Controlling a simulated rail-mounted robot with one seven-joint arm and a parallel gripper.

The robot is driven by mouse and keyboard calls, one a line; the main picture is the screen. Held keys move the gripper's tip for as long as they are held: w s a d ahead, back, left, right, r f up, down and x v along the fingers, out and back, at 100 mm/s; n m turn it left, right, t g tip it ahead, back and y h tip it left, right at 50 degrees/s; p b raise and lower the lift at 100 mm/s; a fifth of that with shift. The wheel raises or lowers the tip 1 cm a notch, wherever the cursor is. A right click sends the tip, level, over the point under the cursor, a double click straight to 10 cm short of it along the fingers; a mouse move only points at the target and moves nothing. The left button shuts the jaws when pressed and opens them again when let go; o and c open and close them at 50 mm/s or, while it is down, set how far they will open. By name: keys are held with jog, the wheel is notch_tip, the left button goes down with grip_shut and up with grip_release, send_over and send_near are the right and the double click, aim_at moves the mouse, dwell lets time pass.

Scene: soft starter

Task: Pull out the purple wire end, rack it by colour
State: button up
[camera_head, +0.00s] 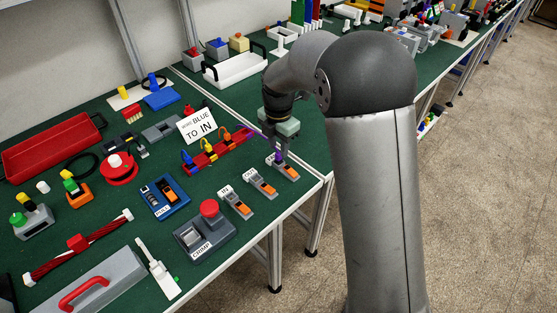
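My gripper (280,154) points down over the rightmost grey terminal block (289,173) with an orange lever, near the table's front edge. A small purple piece (271,159) shows just left of the fingers, at the block's back end. A thin purple line runs up behind the gripper toward the red rack. The fingers are small and dark here, so I cannot tell whether they are open or shut on the purple wire. The red rack (207,163) stands left of the gripper and carries blue, yellow and orange wire pieces.
Two similar terminal blocks (237,204) (263,184) stand in a row to the left. A white sign (197,125) reads "BLUE TO IN". A crimp box (204,231) with a red button stands nearer the front. Green mat is bare around the blocks.

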jog(key=shift+f+b, duration=0.55)
jog(key=shift+f, duration=0.85)
grip_shut()
jog(key=shift+r, duration=0.25)
jog(key=shift+r+p, duration=1.25)
jog(key=shift+r, duration=0.3)
